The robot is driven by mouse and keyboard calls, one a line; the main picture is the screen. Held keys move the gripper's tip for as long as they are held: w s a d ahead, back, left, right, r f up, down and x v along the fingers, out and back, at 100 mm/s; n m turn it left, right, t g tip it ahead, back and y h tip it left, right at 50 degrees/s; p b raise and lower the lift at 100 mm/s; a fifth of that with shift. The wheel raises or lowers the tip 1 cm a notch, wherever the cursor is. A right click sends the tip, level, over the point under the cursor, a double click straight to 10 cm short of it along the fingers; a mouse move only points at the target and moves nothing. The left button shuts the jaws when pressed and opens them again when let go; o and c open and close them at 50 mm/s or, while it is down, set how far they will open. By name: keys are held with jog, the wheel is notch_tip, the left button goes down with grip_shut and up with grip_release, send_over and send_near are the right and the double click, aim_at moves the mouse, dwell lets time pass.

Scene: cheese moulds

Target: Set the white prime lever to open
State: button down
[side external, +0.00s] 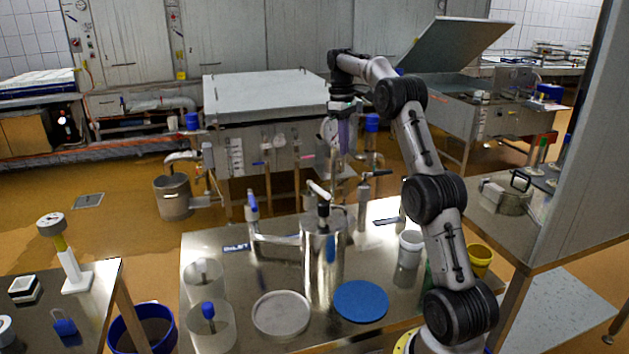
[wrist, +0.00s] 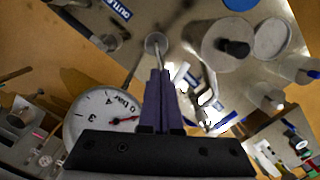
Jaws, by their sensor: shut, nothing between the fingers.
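A short white lever (side external: 318,188) shows in the side view, above the black-topped steel cylinder (side external: 322,255) at the middle of the bench. It sits at a slant, and I cannot tell its set position. In the wrist view I cannot single it out for certain. My gripper (side external: 344,148) hangs above and behind the lever, pointing down and apart from it. Its purple fingers (wrist: 156,75) are together with nothing between them.
A valve with a blue handle (side external: 252,205) stands left of the cylinder. A black-handled post (side external: 375,175) stands to its right. A dial gauge (wrist: 100,115) is close by my fingers. A white disc (side external: 282,313) and a blue disc (side external: 361,301) lie in front.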

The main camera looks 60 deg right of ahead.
aim_at(311, 188)
jog(key=w+a+f+n+g+h, duration=0.1)
jog(key=w+a+f+n+h, duration=0.1)
jog(key=w+a+n+h, duration=0.35)
jog(key=w+a+f+n+g+h, duration=0.1)
jog(key=w+a+n+g+h, duration=0.1)
jog(key=w+a+n, duration=0.7)
jog(key=shift+m, duration=0.55)
jog(key=shift+s+d+f, duration=1.15)
jog(key=shift+s+f, duration=0.25)
jog(key=shift+f, duration=0.05)
jog(key=shift+s+d+f, duration=1.15)
jog(key=shift+s+f, duration=0.2)
jog(key=shift+f, duration=0.1)
jog(key=shift+s+d+f, duration=1.15)
jog(key=shift+s+f, duration=0.25)
jog(key=shift+f, duration=0.05)
